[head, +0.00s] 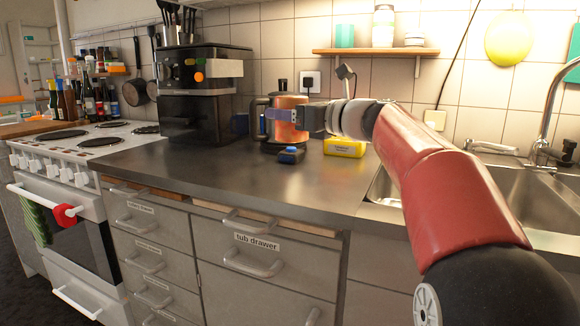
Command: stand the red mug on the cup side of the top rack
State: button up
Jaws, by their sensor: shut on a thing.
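My gripper (268,117) reaches in from the right over the counter, its blue-tipped fingers pointing left. It is in front of the kettle (291,101), at about the middle of its body. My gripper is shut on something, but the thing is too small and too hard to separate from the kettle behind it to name. A reddish-orange patch shows around the fingers; I cannot tell whether it is a mug or the kettle's shiny side. I cannot pick out the red mug for sure. No rack is in view.
A dark coffee machine (200,110) stands left of the kettle. A small dark-blue item (291,155) and a yellow box (344,147) stand near it. The front counter (250,185) is clear. The sink (385,188) is right, the cooker (75,160) left.

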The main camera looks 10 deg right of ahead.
notch_tip(320, 180, down, 11)
jog(key=shift+r+b, duration=0.2)
jog(key=shift+b, duration=0.85)
jog(key=shift+f, duration=0.2)
jog(key=o, duration=1.1)
jog(key=shift+r, duration=0.1)
